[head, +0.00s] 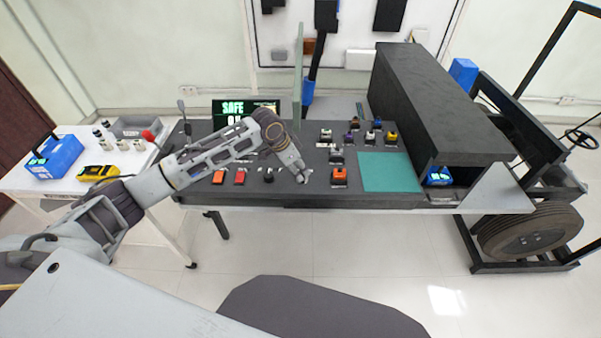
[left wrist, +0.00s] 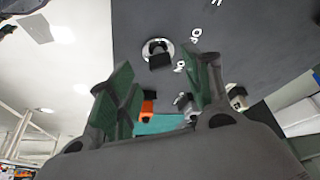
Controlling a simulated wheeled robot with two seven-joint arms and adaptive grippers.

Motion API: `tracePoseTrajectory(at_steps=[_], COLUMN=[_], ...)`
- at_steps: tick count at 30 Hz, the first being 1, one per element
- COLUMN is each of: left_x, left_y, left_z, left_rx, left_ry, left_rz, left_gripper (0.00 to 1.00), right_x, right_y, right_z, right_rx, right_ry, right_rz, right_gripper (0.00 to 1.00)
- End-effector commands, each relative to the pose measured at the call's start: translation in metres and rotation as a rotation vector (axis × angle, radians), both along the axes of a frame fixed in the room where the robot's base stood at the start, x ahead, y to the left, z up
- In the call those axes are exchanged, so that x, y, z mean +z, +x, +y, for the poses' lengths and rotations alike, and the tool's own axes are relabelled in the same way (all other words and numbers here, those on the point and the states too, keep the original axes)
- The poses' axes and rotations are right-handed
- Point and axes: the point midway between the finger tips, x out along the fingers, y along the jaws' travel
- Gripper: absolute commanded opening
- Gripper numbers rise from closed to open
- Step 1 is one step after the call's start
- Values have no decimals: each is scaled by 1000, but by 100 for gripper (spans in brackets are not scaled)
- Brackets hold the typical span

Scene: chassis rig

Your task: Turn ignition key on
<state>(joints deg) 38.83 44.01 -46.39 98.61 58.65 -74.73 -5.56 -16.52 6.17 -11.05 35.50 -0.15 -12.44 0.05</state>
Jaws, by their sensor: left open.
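A black key in a round silver lock (left wrist: 157,52) shows on the dark panel in the left wrist view, with white lettering beside it. My left gripper (head: 302,178) is low over the front of the console panel in the head view and covers the lock there. In the left wrist view its green-padded fingers (left wrist: 166,72) are apart, with the key showing beyond the gap between them. Nothing is held. I cannot tell whether a finger touches the key. My right gripper is not in view.
An orange switch (head: 339,176) and a teal mat (head: 390,172) lie right of my gripper. Two red-orange switches (head: 239,177) and a black knob (head: 268,177) are to its left. Several coloured switches stand behind. A display (head: 246,109) reads SAFE. A clear upright panel (head: 298,75) rises behind.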

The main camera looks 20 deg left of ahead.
Motion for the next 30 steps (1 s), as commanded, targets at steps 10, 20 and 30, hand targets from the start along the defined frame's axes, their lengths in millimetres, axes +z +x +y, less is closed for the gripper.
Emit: tracePoseTrajectory(at_steps=[10, 20, 30], left_x=[-30, -33, -33], left_y=[9, 10, 10], left_z=[-8, -9, -9], left_rx=[1, 0, 0], left_ry=[0, 1, 1], left_rz=[1, -1, -1], left_gripper=[50, 50, 14], right_x=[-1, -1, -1], right_y=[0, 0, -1], right_z=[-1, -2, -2], right_rx=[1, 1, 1], right_ry=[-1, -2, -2], right_rz=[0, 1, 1], right_gripper=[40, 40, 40])
